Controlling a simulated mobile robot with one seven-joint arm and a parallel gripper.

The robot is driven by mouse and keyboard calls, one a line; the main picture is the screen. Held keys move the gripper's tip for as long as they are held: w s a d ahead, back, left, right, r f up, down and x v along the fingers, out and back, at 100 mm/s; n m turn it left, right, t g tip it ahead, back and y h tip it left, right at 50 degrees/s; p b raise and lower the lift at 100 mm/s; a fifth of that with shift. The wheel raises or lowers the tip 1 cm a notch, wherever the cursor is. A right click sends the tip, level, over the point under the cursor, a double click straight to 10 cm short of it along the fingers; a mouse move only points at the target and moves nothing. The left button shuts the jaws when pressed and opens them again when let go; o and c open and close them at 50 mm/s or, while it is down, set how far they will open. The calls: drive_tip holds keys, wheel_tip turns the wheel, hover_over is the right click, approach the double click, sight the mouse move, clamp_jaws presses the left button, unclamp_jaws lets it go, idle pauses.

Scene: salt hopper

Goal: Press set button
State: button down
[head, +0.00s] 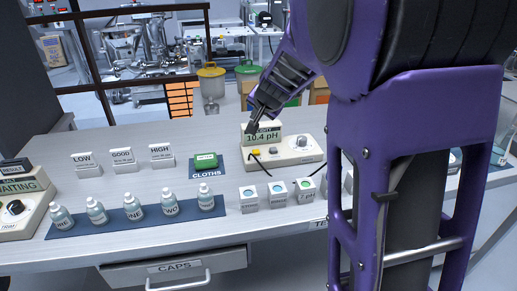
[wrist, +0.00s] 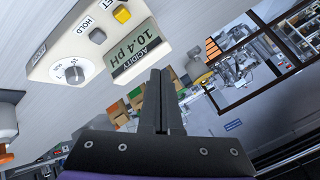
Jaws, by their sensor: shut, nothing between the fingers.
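The acidity meter (head: 285,158) is a cream box on the bench with a raised display reading 10.4 pH (head: 265,136). Its yellow button (head: 256,151) sits at the front left and also shows in the wrist view (wrist: 122,14), beside a cut-off label ending in "ET". A pale button marked HOLD (wrist: 97,35) and a round knob (wrist: 74,72) are on the same panel. My gripper (head: 251,129) is shut and empty, at the display's left edge in the head view. In the wrist view its fingertips (wrist: 160,73) are beside the display, apart from the yellow button; their height is unclear.
A green sponge (head: 206,160) on a cloths mat lies left of the meter. Several bottles (head: 134,207) stand on a blue mat, with small labelled boxes (head: 249,199) in front of the meter. LOW, GOOD and HIGH signs (head: 122,160) stand behind. My arm hides the bench's right part.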

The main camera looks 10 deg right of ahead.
drive_tip(key=b, duration=0.6)
hover_over(256, 157)
wheel_tip(256, 157, down, 7)
drive_tip(key=shift+w+r, duration=0.1)
drive_tip(key=shift+d+f+b, duration=0.1)
drive_tip(key=shift+f+b, duration=0.35)
drive_tip(key=shift+f, duration=0.55)
drive_tip(key=shift+f, duration=0.1)
idle(1.1)
drive_tip(key=shift+f, duration=0.35)
drive_tip(key=shift+f, duration=0.55)
idle(0.6)
drive_tip(key=shift+r, duration=0.1)
drive_tip(key=shift+r+p, duration=0.9)
drive_tip(key=shift+r, duration=0.1)
